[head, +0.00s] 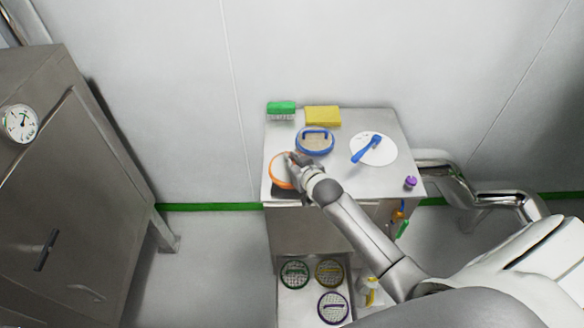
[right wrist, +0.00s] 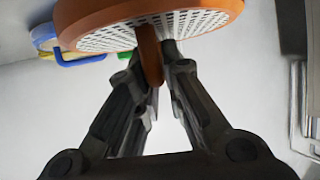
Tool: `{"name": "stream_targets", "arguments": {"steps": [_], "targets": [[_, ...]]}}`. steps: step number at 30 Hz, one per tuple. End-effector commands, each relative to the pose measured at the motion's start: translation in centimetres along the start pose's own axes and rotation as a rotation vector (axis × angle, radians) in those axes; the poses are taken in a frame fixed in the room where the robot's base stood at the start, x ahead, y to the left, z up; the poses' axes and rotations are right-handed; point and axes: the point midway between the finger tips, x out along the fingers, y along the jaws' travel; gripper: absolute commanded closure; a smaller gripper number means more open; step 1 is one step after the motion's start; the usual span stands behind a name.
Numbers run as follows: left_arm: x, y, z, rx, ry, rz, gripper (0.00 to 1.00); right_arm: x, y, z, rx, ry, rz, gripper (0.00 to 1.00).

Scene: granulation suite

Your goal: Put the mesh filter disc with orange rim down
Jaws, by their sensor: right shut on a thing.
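The mesh filter disc with orange rim (head: 279,172) is at the front left of the steel table top in the head view. In the right wrist view its orange rim and white perforated mesh (right wrist: 105,36) fill the top. My right gripper (head: 297,160) is shut on the disc's orange handle (right wrist: 151,55), the handle lying between the two fingers (right wrist: 158,65). A dark patch shows on the table just below the disc; I cannot tell whether the disc touches the table. My left gripper is not in view.
On the steel table (head: 345,185) are a blue-rimmed disc (head: 315,149), a green brush (head: 281,108), a yellow sponge (head: 323,116), a white plate (head: 381,150) with a blue tool (head: 362,152), and a purple knob (head: 410,183). Several mesh discs lie in the drawer (head: 295,300) below.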

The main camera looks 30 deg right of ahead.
Motion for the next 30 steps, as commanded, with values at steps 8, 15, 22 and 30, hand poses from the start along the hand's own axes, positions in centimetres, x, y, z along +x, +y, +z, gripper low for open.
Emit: {"name": "stream_targets", "arguments": {"steps": [8,15,22,30], "targets": [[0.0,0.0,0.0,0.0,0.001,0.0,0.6,2.1,0.1,2.6,0.002,-0.002,0.0,1.0],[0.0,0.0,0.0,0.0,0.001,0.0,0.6,2.3,0.1,3.1,0.0,0.002,0.0,1.0],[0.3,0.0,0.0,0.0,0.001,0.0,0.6,2.5,0.1,3.5,0.0,0.001,0.0,1.0],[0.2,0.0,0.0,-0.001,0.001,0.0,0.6,2.4,0.1,3.4,0.0,0.0,0.0,0.69]]}}
